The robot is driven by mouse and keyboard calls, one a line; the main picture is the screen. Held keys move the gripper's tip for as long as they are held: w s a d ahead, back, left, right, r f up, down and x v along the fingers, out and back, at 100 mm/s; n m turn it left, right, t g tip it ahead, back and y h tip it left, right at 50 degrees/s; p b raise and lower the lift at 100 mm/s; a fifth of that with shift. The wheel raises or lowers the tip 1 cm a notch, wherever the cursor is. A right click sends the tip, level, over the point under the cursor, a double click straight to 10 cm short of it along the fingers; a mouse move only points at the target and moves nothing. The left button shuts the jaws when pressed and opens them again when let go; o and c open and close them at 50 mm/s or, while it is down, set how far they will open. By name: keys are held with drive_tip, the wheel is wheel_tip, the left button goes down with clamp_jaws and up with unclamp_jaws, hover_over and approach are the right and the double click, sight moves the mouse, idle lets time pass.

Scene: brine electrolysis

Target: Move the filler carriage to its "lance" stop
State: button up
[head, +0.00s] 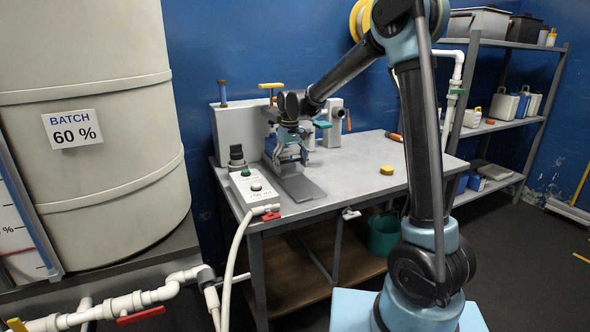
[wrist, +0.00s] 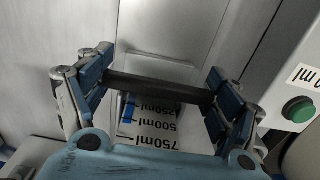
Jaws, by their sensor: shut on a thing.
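My gripper (head: 290,150) is at the filler on the bench, above a flat metal plate (head: 303,188). In the wrist view its two blue-padded fingers (wrist: 160,80) are closed on the ends of a dark bar (wrist: 158,92), which looks like the filler carriage's handle. The carriage body is mostly hidden by my gripper in the head view. No "lance" label can be read in either view.
A control box (head: 254,190) with a green button (wrist: 298,110) stands left of the plate. A pale housing (head: 232,127) is behind it. A large batch tank (head: 120,175) stands left.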

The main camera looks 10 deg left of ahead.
drive_tip(key=shift+w+a, duration=0.1)
drive_tip(key=shift+w, duration=0.25)
drive_tip(key=o, duration=1.4)
drive_tip(key=shift+o, duration=0.2)
drive_tip(key=shift+s, duration=0.15)
drive_tip(key=s+d, duration=0.4)
drive_tip(key=s, duration=0.2)
drive_tip(key=s+d, duration=0.4)
drive_tip(key=s, duration=0.2)
drive_tip(key=s+d, duration=0.5)
drive_tip(key=shift+s, duration=0.4)
wheel_tip(320, 180, up, 18)
drive_tip(key=d+f+m, duration=0.1)
drive_tip(key=d+f, duration=0.1)
drive_tip(key=d, duration=0.3)
drive_tip(key=shift+s+d+f, duration=0.3)
drive_tip(key=shift+s+f, duration=0.05)
drive_tip(key=shift+s, duration=0.1)
